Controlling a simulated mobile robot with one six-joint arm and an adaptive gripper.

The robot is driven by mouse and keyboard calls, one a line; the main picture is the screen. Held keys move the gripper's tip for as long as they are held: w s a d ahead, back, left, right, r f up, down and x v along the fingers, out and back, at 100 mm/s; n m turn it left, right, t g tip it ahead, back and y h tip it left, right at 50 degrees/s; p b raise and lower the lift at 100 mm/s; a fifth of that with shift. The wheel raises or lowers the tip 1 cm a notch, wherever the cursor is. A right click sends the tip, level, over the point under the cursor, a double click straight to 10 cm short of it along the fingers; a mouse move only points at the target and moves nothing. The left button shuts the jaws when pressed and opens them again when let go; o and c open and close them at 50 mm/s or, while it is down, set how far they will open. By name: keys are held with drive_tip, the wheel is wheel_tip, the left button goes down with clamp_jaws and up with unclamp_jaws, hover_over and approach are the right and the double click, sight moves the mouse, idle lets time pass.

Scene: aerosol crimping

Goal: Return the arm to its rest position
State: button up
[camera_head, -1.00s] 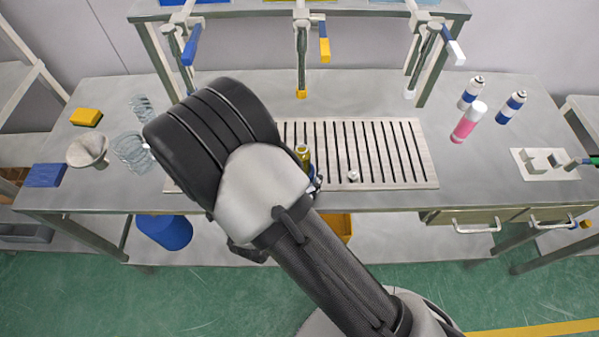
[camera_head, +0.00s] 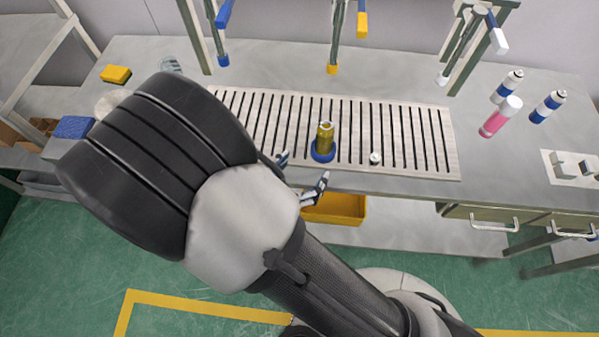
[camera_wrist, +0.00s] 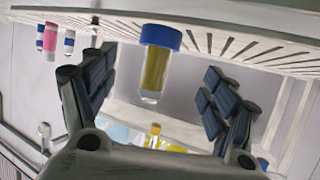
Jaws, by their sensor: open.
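My gripper (camera_head: 302,174) is open and empty at the front edge of the slotted plate. Its two fingers stand apart, just to the front left of a yellow-gold bottle (camera_head: 325,136). The bottle stands upright in a blue ring (camera_head: 323,153) on the plate. In the wrist view the picture is upside down; the bottle (camera_wrist: 155,70) shows between the two spread fingers, farther off and apart from them. My thick black and white wrist hides part of the left side of the bench.
The slotted plate (camera_head: 415,135) also bears a small white piece (camera_head: 375,158). A pink bottle (camera_head: 500,117) and two blue-white cans stand at right. Dispensing heads hang above. A yellow bin (camera_head: 335,208) sits below. The floor (camera_head: 60,270) in front is clear.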

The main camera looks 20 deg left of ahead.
drive_tip(key=shift+s+r, duration=0.25)
drive_tip(key=shift+s, duration=0.35)
drive_tip(key=w+a+r+g+y, duration=0.4)
drive_tip(key=w+r+g+y, duration=0.1)
drive_tip(key=w+r, duration=0.25)
drive_tip(key=d+r+n+g+y, duration=0.1)
drive_tip(key=d+r+y, duration=0.2)
drive_tip(key=d+r, duration=0.5)
drive_tip(key=s+d+r+g+h, duration=0.1)
drive_tip(key=s+d+r+h, duration=0.1)
drive_tip(key=s+d, duration=0.5)
drive_tip(key=s+d+r+n+g+h, duration=0.1)
drive_tip(key=s+d+r+h, duration=0.2)
drive_tip(key=d, duration=1.1)
drive_tip(key=s+r, duration=0.2)
drive_tip(key=s, duration=0.2)
drive_tip(key=shift+s+d+g, duration=0.4)
